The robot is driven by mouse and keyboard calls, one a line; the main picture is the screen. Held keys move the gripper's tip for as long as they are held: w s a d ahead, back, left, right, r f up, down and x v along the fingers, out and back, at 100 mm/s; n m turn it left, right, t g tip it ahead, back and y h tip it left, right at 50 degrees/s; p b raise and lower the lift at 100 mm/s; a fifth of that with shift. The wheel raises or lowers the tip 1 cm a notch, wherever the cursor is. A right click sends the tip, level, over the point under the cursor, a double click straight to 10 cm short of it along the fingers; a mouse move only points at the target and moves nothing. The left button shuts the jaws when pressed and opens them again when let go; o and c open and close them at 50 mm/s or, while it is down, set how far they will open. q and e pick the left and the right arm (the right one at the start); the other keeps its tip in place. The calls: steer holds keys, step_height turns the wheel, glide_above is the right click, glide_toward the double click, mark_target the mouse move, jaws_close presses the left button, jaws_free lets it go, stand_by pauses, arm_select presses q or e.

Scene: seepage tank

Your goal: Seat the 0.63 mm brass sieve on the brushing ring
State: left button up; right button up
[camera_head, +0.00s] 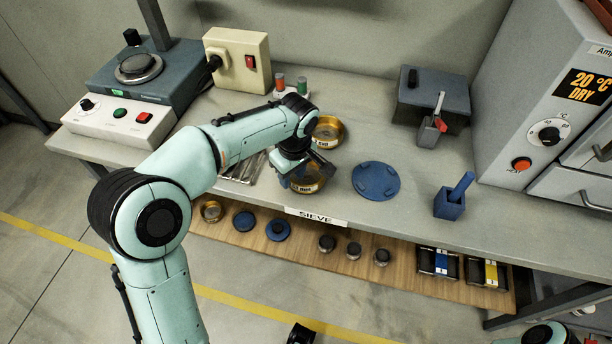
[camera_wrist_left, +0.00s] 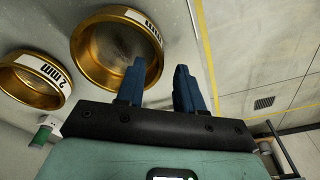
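A brass sieve (camera_head: 308,186) stands on the bench under my left gripper; its white label is too small to read. A second brass sieve (camera_head: 328,131) stands behind, labelled 2 mm in the wrist view (camera_wrist_left: 36,80). A round blue plate with raised tabs (camera_head: 376,181), apparently the brushing ring, lies empty to the right. My right gripper is not in view.
A blue holder (camera_head: 449,205) stands right of the plate, near the bench edge. A grey box (camera_head: 432,95) and an oven (camera_head: 545,110) stand behind. Metal tools (camera_head: 243,168) lie left of the gripper. A lower wooden shelf (camera_head: 315,253) holds small items. Bench between sieve and plate is clear.

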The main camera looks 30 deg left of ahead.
arm_select(q)
step_height(320, 180, down, 2)
steer(key=shift+a+f, duration=0.1)
jaws_close()
steer(key=shift+w, duration=0.1)
